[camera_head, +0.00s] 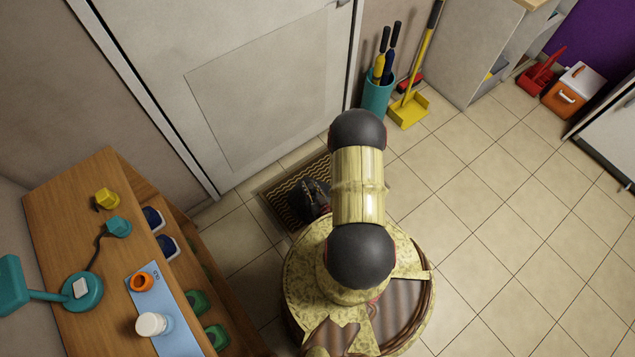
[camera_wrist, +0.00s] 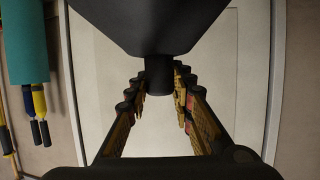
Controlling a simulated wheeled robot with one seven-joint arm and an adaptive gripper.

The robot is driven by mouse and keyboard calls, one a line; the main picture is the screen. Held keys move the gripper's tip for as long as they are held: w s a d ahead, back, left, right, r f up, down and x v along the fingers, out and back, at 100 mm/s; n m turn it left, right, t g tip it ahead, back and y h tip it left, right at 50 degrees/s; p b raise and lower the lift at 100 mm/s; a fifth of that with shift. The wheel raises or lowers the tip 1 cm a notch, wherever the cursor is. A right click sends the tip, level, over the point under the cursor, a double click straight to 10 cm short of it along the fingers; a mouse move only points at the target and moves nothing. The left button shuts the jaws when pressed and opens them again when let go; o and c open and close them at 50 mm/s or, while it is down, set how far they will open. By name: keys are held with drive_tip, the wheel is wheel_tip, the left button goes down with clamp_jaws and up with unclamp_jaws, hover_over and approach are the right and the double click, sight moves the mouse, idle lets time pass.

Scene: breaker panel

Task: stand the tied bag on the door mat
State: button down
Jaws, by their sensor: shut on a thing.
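A dark tied bag (camera_wrist: 150,25) fills the top of the wrist view, which is upside down, with its narrow neck between my fingers. My gripper (camera_wrist: 159,82) is shut on that neck. The door mat (camera_head: 276,197), brown with a zigzag pattern, lies on the floor before the door in the head view. A dark shape over the mat's right part is my gripper and the bag, which I cannot tell apart there. My arm hides the mat's right end. Whether the bag's base touches the mat cannot be seen.
A white door (camera_head: 265,90) stands behind the mat. A teal bin (camera_head: 377,96) with umbrellas and a yellow dustpan (camera_head: 408,110) stand right of the door. A wooden shelf unit (camera_head: 65,205) is at the left. Tiled floor at the right is clear.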

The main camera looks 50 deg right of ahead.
drive_tip(key=shift+s+f, duration=0.2)
drive_tip(key=shift+f, duration=0.1)
drive_tip(key=shift+w+d+f, duration=0.1)
drive_tip(key=shift+d+f, duration=0.05)
drive_tip(key=b+x, duration=0.1)
drive_tip(key=x, duration=0.2)
drive_tip(key=b+x, duration=0.1)
drive_tip(key=x, duration=0.2)
drive_tip(key=a+b+x, duration=0.1)
drive_tip(key=x, duration=0.2)
drive_tip(key=shift+w+d+f+b, duration=0.1)
drive_tip(key=shift+w+f+b, duration=0.05)
drive_tip(key=shift+f+b, duration=0.25)
drive_tip(key=w+d+f+b, duration=0.2)
drive_tip(key=w+f+b, duration=0.2)
drive_tip(key=f, duration=0.4)
drive_tip(key=shift+w+f+b, duration=0.3)
drive_tip(key=shift+w+f, duration=0.1)
drive_tip(key=shift+w, duration=0.05)
drive_tip(key=c, duration=1.5)
unclamp_jaws()
drive_tip(key=shift+s+a+f, duration=0.1)
drive_tip(key=shift+f, duration=0.1)
drive_tip(key=shift+c, duration=0.2)
drive_tip(key=shift+r, duration=0.15)
